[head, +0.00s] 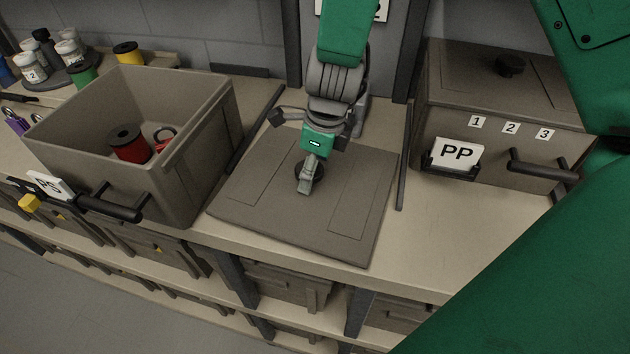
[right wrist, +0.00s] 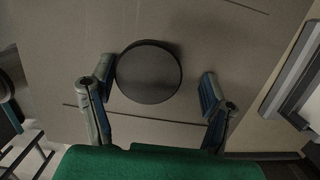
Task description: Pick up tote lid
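The grey-brown tote lid (head: 345,215) lies flat on the bench, between an open tote and a closed one. Its round dark knob (head: 321,171) is partly hidden behind my right gripper (head: 307,183), which reaches down over it. In the right wrist view the knob (right wrist: 148,75) shows as a disc between the two spread fingers of the right gripper (right wrist: 157,78). The left finger is close to the knob's edge; a clear gap separates the right finger from it. Whether either finger touches cannot be told. My left gripper is not in view.
An open tote (head: 190,175) with a red spool (head: 128,146) inside stands left of the lid. Jars (head: 70,50) and spools are at the back left. Some bench top between lid and closed tote is clear.

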